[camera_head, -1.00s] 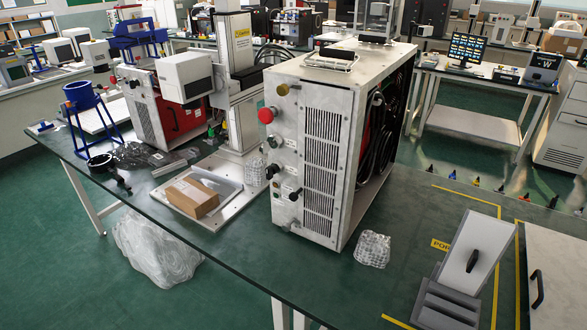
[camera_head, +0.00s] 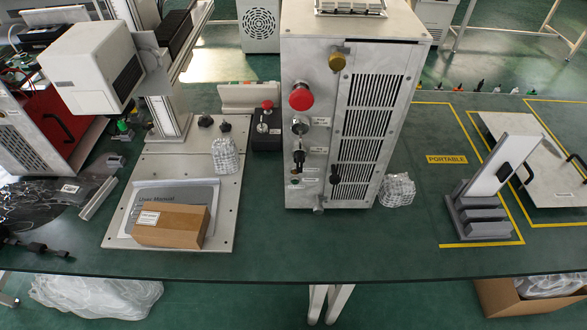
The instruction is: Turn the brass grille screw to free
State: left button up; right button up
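The brass grille screw (camera_head: 338,61) is a round brass knob at the upper front of the grey metal cabinet (camera_head: 308,190), at the top left of its slotted grille panel (camera_head: 366,110). A red mushroom button (camera_head: 301,96) sits just below and left of the screw. Several dark knobs and switches (camera_head: 299,157) run down the front beside the grille. The grille panel lies against the cabinet front. Which way the screw is turned cannot be told. Neither of my grippers shows in the head view.
Left of the cabinet stand a small black box with a red button (camera_head: 266,130), a baseplate (camera_head: 190,162) and a cardboard box (camera_head: 171,226). Bubble wrap (camera_head: 397,190) lies right of the cabinet, a grey stand (camera_head: 490,190) farther right. The table front is mostly clear.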

aim_at(336, 61)
jog(key=i+j+z, duration=0.15)
jog(key=j+z, duration=0.2)
jog(key=j, duration=0.2)
jog(key=j+z, duration=0.3)
jog(key=j, duration=0.3)
jog(key=j+z, duration=0.35)
jog(key=j, duration=0.25)
jog(key=i, duration=0.05)
